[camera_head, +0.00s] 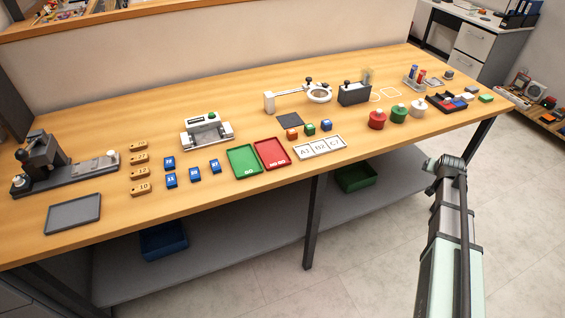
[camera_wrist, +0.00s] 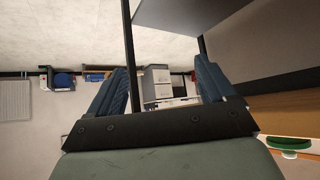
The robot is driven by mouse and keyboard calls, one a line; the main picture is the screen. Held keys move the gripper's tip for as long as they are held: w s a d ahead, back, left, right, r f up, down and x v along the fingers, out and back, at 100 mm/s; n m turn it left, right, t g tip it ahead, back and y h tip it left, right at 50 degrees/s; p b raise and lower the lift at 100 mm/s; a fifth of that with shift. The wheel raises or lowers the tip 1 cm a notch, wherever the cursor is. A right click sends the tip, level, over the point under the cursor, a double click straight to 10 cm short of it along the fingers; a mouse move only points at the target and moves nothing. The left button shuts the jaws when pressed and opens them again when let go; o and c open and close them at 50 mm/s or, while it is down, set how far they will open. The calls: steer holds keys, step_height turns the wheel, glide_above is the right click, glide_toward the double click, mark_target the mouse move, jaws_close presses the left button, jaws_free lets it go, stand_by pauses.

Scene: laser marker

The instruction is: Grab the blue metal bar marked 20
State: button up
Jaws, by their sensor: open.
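Several small blue bars with pale number labels stand in a cluster on the left half of the bench in the head view: one at the back left (camera_head: 169,162), one at the front left (camera_head: 171,181), one in the middle (camera_head: 195,174) and one at the right (camera_head: 215,166). Their numbers are too small to read surely, so I cannot tell which is marked 20. My gripper (camera_head: 441,167) is off the bench's front edge at the right, far from the bars. In the wrist view its two blue fingers are apart with nothing between them (camera_wrist: 163,84).
Wooden number blocks (camera_head: 140,159) stand left of the bars. A green tray (camera_head: 243,161) and a red tray (camera_head: 272,153) lie to their right. A silver fixture (camera_head: 207,133) stands behind. A grey tray (camera_head: 73,213) lies at front left. Bare wood lies in front of the bars.

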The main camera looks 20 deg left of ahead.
steer(key=w+a+r+n+t, duration=0.15)
steer(key=w+r, duration=0.25)
steer(key=r, duration=0.4)
steer(key=w+a+r+t, duration=0.2)
steer(key=w+a+r, duration=0.15)
steer(key=r, duration=0.55)
steer(key=s+a+r+n+g+y, duration=0.2)
steer(key=a+n, duration=0.2)
steer(key=a, duration=1)
steer(key=s+a+r+n+g+y, duration=0.1)
steer(key=a+n, duration=0.3)
steer(key=a, duration=1)
steer(key=s+a+n+g, duration=0.1)
steer(key=s+a+n, duration=0.15)
steer(key=a, duration=0.35)
steer(key=s+a+n+g, duration=0.1)
steer(key=s+a, duration=0.3)
steer(key=a, duration=0.2)
step_height(320, 180, up, 4)
steer(key=n+g+h, duration=0.2)
steer(key=n+g, duration=0.5)
steer(key=n, duration=0.8)
glide_above(194, 173)
step_height(194, 173, down, 13)
steer(key=shift+f, duration=0.1)
steer(key=shift+c, duration=0.2)
